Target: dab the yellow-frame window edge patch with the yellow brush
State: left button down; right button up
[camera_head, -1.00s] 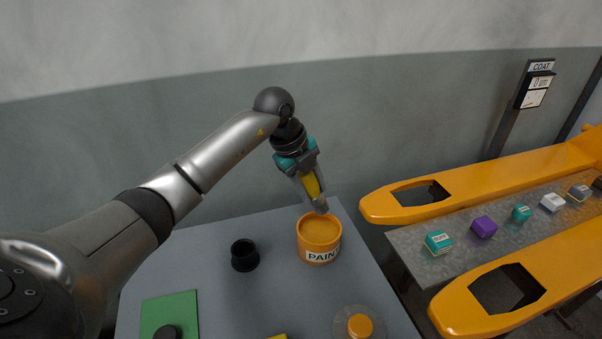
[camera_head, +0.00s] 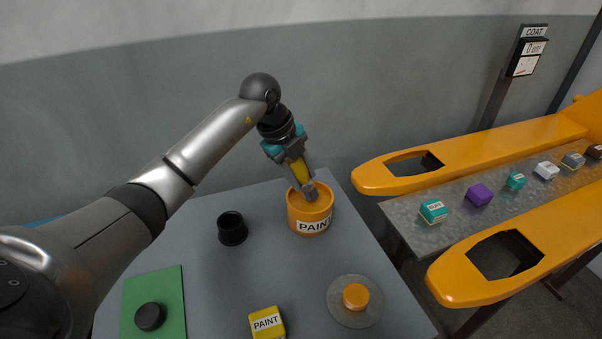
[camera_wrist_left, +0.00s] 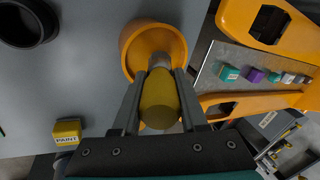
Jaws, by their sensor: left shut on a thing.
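My left gripper (camera_head: 303,181) is shut on the yellow brush (camera_head: 300,168) and points it down into the orange paint pot (camera_head: 311,226). The brush's lower end is at or inside the pot's mouth; its bristles are hidden. In the left wrist view the brush's rounded yellow handle (camera_wrist_left: 160,98) sits between the two fingers, with the pot's rim (camera_wrist_left: 131,45) just beyond. Two orange-yellow frame beams, the rear one (camera_head: 470,155) and the front one (camera_head: 560,235), stand at right, each with a window opening. I cannot make out a patch on a window edge. My right gripper is not in view.
On the grey table (camera_head: 270,265) are a black cup (camera_head: 232,229), a green mat (camera_head: 165,285) with a black knob (camera_head: 150,316), a yellow PAINT block (camera_head: 266,322) and a disc (camera_head: 340,312) with an orange knob (camera_head: 356,296). Several small blocks lie between the beams. A COAT gauge (camera_head: 527,56) stands behind.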

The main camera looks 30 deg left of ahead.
pick_arm(q)
jog(key=shift+f, duration=0.5)
dwell(0.9)
jog(key=shift+f, duration=0.15)
dwell(1.5)
notch_tip(320, 180, up, 7)
jog(key=p, duration=0.7)
jog(key=shift+d, duration=0.1)
dwell(0.7)
